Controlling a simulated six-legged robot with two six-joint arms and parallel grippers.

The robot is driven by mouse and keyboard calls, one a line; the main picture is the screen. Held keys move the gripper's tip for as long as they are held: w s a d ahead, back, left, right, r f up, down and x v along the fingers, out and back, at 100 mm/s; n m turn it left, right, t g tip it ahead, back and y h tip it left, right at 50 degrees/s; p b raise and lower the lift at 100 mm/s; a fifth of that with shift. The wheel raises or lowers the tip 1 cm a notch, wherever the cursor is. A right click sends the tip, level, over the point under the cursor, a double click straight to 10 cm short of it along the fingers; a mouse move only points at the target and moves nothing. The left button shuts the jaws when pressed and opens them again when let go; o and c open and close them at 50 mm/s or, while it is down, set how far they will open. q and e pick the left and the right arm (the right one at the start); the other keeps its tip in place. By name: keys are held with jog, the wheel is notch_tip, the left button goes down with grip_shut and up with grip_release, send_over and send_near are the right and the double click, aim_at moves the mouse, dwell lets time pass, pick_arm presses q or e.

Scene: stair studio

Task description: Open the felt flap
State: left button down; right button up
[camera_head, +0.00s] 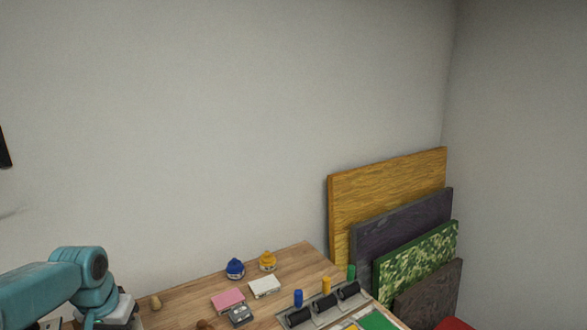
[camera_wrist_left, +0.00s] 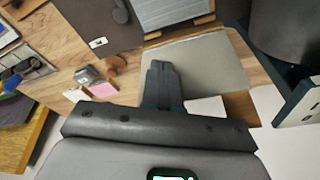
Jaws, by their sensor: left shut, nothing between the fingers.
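My left gripper (camera_wrist_left: 162,82) is shut and empty in the left wrist view. Its fingertips are seen over a flat grey-green sheet (camera_wrist_left: 215,62) on the wooden table. A dark brown panel (camera_wrist_left: 82,22) with a small white label lies beyond, at the upper left. I cannot tell whether the sheet or the panel is the felt flap, and no lifted edge shows. In the head view my left arm comes in at the lower left, with its fingertips out of sight. My right gripper is not in view.
On the wooden table (camera_head: 185,296) are a pink block (camera_head: 228,299), a white block (camera_head: 265,286), a grey box (camera_head: 241,315), blue and yellow jars, and a rack of rollers. Coloured boards (camera_head: 385,200) lean on the wall at right. A slatted grey tray (camera_wrist_left: 172,12) lies past the sheet.

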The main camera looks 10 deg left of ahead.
pick_arm(q)
notch_tip(320, 180, up, 6)
jog(key=s+d+p, duration=0.1)
jog(key=p, duration=0.2)
jog(key=shift+s+d+p, duration=0.2)
jog(key=shift+s+p, duration=0.05)
jog(key=shift+p, duration=0.05)
dwell(0.4)
